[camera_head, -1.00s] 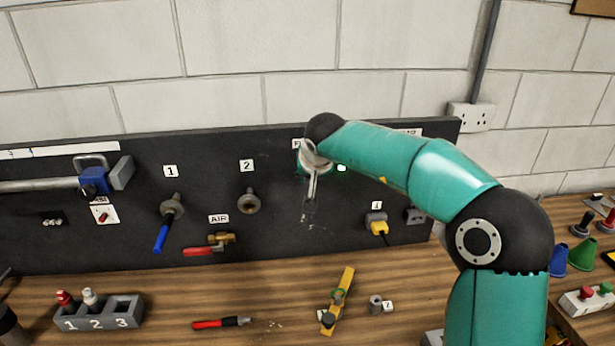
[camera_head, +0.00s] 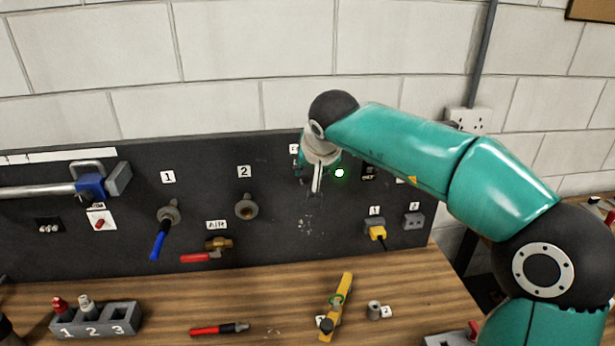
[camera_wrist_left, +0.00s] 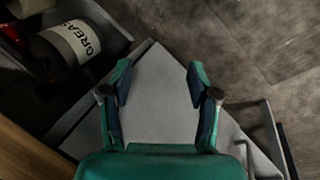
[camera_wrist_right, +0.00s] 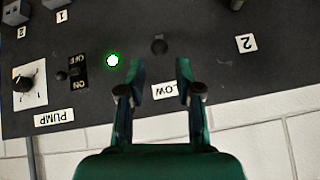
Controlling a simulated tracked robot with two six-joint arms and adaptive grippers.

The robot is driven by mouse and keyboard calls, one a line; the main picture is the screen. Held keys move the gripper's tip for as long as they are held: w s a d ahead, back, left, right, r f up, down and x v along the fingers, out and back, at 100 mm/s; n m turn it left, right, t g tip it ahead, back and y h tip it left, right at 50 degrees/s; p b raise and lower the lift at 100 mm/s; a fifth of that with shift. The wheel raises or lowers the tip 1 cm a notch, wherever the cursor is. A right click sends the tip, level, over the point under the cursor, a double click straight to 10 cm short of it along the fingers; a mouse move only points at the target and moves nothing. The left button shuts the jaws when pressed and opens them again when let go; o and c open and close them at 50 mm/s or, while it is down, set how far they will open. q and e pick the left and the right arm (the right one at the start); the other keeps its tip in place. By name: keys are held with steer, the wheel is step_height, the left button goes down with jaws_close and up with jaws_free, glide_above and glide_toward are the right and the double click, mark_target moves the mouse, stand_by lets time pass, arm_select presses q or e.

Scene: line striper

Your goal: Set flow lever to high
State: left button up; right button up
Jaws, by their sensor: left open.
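In the right wrist view, which shows the panel upside down, a small dark round knob (camera_wrist_right: 159,46) stands out beside a partly covered label (camera_wrist_right: 165,91) ending in "LOW"; this looks like the flow lever. My right gripper (camera_wrist_right: 160,69) has its fingers apart with nothing held; the knob appears just beyond the fingertips, roughly midway between them. Contact cannot be told. In the head view my right gripper (camera_head: 317,178) is at the dark panel and hides the lever. My left gripper (camera_wrist_left: 159,74) is open and empty over a grey surface.
A green lamp (camera_wrist_right: 112,60), a pump dial (camera_wrist_right: 29,84) and an on/off switch (camera_wrist_right: 75,72) sit beside the knob. The panel (camera_head: 130,225) also carries a blue-handled valve (camera_head: 160,240) and a red-handled air valve (camera_head: 205,257). A yellow tool (camera_head: 338,305) lies on the bench.

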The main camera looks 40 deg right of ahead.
steer(key=v, duration=0.4)
stand_by(0.5)
